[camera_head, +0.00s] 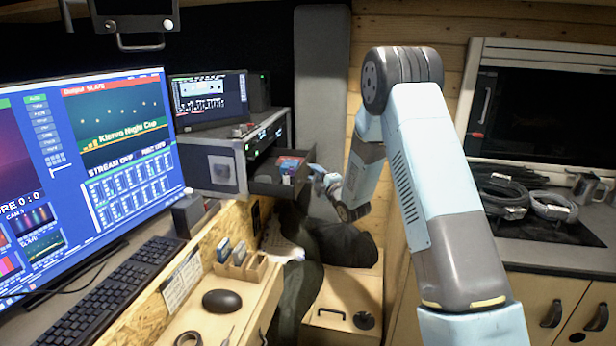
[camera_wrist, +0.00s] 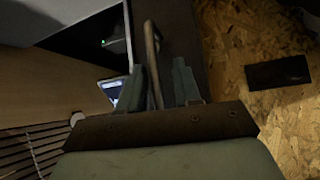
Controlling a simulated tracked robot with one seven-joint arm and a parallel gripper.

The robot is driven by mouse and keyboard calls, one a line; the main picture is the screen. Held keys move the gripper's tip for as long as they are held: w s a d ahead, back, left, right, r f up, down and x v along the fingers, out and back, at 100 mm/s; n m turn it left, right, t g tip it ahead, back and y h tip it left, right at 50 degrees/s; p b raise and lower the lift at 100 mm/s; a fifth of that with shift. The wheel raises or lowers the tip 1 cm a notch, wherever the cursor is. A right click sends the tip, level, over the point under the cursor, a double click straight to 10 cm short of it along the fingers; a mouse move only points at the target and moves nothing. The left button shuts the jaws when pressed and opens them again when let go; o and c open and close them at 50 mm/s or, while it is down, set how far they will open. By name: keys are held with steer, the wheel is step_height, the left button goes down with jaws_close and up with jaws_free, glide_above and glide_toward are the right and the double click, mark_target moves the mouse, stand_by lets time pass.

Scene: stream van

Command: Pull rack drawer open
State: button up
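The rack (camera_head: 215,165) stands behind the desk, beside the smaller monitor. Its dark drawer (camera_head: 268,187) sticks out to the right, with its inside and some red and blue items (camera_head: 290,165) showing. My gripper (camera_head: 318,178) is at the drawer's front end; the arm partly hides it. In the wrist view, a bar handle (camera_wrist: 152,50) runs between the two fingers of my gripper (camera_wrist: 158,82). The left finger is close to the bar and a gap shows at the right finger. The fingers stand apart, and I see no firm grip on the bar.
A dark bag or cloth (camera_head: 345,243) lies below the drawer. A counter with coiled cables (camera_head: 550,207) and a mug (camera_head: 587,187) is at right.

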steer(key=shift+s, duration=0.1)
steer(key=v, duration=1.3)
steer(key=shift+s+d+f, duration=0.15)
steer(key=shift+s+f, duration=0.05)
steer(key=shift+s, duration=0.05)
steer(key=s+d+r+m+g+h, duration=0.2)
steer(key=s+d+r+m+h, duration=0.15)
steer(key=s+r+m, duration=0.35)
steer(key=s+d+r+m+g+h, duration=0.2)
steer(key=d+r+m+h, duration=0.15)
steer(key=r, duration=0.55)
steer(key=s+r+m+g+h, duration=0.1)
steer(key=s+r+m+g, duration=0.3)
steer(key=s, duration=2.8)
steer(key=m+g, duration=0.3)
steer(key=m, duration=0.4)
steer(key=shift+g+h, duration=0.3)
steer(key=shift+h, duration=0.1)
